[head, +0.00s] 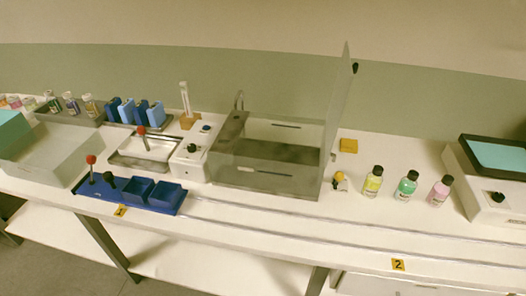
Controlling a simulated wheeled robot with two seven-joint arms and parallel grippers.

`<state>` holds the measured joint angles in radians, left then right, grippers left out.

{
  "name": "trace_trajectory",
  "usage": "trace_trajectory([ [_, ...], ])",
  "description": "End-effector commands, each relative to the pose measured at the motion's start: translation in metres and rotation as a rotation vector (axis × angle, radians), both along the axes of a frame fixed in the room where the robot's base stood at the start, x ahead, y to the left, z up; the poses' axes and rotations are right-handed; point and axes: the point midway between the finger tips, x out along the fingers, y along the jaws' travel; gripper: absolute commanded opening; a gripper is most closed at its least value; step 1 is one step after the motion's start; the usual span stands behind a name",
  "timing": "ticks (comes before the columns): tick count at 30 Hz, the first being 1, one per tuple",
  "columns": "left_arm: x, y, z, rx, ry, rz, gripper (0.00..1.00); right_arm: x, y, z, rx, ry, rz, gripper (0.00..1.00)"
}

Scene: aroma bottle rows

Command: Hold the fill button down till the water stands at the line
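A clear-walled basin (222,166) with a grey metal tap (239,99) stands at the middle of the bench. Its tall clear lid or panel (342,110) stands up at the right side. Short dark marks (286,126) show on its back wall, and a dark strip with a pale part (263,171) shows on its front. I cannot tell the water level. A white control box (186,168) left of the basin bears a black knob (192,148) and a small dark-blue button (205,128). Which control is the fill button is unclear. Neither gripper shows.
A blue tray (163,210) with bins and a red-knobbed lever stands front left. Yellow (373,182), green (406,186) and pink (439,191) bottles stand right of the basin. A white device (480,190) with a teal top is at the far right. Rails run along the front.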

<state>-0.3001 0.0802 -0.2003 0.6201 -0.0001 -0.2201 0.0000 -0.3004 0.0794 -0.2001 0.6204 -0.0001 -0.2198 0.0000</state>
Motion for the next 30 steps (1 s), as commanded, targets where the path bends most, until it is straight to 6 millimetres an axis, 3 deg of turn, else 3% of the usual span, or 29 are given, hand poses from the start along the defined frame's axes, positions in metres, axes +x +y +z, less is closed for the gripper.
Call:
trace_trajectory([
  [11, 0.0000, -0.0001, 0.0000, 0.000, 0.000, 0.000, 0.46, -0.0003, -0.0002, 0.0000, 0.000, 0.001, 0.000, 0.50],
  [13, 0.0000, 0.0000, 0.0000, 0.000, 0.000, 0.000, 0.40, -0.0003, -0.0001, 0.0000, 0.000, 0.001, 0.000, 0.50],
  [20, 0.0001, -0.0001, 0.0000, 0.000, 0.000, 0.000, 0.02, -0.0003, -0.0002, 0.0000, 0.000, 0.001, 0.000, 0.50],
  [30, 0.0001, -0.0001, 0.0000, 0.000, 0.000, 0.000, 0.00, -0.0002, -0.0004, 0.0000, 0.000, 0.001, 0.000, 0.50],
])
